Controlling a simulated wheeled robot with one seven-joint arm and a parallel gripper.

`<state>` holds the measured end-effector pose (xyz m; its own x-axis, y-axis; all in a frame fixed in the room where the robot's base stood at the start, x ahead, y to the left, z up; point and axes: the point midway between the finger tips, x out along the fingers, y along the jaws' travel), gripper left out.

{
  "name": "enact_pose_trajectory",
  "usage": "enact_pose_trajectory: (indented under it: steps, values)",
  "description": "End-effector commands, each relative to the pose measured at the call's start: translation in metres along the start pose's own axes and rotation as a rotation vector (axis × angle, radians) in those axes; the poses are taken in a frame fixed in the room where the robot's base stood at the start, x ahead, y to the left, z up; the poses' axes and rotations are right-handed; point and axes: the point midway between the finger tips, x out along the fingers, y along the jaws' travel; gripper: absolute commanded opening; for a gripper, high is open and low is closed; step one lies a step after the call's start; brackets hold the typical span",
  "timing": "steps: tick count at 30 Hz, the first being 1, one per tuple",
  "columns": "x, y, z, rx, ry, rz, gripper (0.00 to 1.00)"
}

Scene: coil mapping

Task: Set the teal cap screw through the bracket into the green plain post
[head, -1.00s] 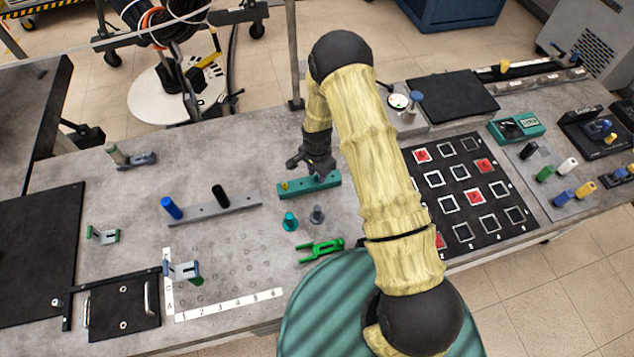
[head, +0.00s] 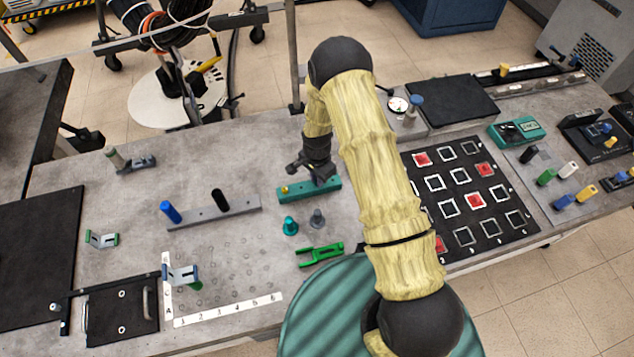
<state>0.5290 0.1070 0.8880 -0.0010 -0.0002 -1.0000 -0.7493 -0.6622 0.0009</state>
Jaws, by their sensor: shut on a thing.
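My gripper (head: 313,177) points down over the right half of a teal rack (head: 298,195). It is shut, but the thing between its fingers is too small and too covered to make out. A teal piece with a wide base and narrower top (head: 290,227) stands on the table in front of the rack; I cannot tell whether it is the teal cap screw. A pale bracket (head: 181,274) stands at the left of the dotted board, with a green post (head: 196,286) partly showing under it. Whether the post meets the bracket's hole is not visible.
A yellow-topped piece (head: 284,189) sits in the rack's left end. A grey piece (head: 317,218) and a green forked part (head: 320,254) lie nearby. A grey bar (head: 235,207) holds blue and black posts. Another small bracket (head: 102,238) stands far left.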

Motion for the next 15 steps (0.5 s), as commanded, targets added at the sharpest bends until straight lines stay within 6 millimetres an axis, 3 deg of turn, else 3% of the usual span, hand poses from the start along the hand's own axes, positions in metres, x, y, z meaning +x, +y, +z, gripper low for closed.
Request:
enact_pose_trajectory:
  steps: [15]
  values:
    - [-0.0117, -0.0003, 0.0001, 0.0, 0.0, 0.0, 0.0]
